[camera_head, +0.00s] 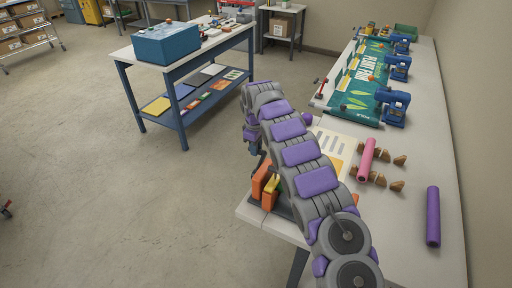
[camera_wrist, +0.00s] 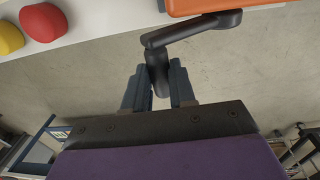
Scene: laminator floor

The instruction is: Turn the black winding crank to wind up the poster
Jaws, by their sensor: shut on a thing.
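The black winding crank (camera_wrist: 190,30) shows in the wrist view, with its arm reaching left from an orange part (camera_wrist: 215,5) and its handle pointing toward my gripper. My gripper (camera_wrist: 160,85) is shut on the crank's handle, one blue-grey finger on each side. In the head view my purple and grey arm hides most of the crank, and the gripper end (camera_head: 256,150) is beside the near table's left edge, close to an orange stand (camera_head: 261,180). A green poster (camera_head: 362,85) lies on the long table farther back. Whether it is joined to the crank is hidden.
The long table (camera_head: 420,155) runs along the right wall. It bears blue clamps (camera_head: 393,106), a pink roll (camera_head: 366,160), a purple roll (camera_head: 433,216) and brown wedges (camera_head: 397,186). A blue-legged cart (camera_head: 183,108) stands behind left.

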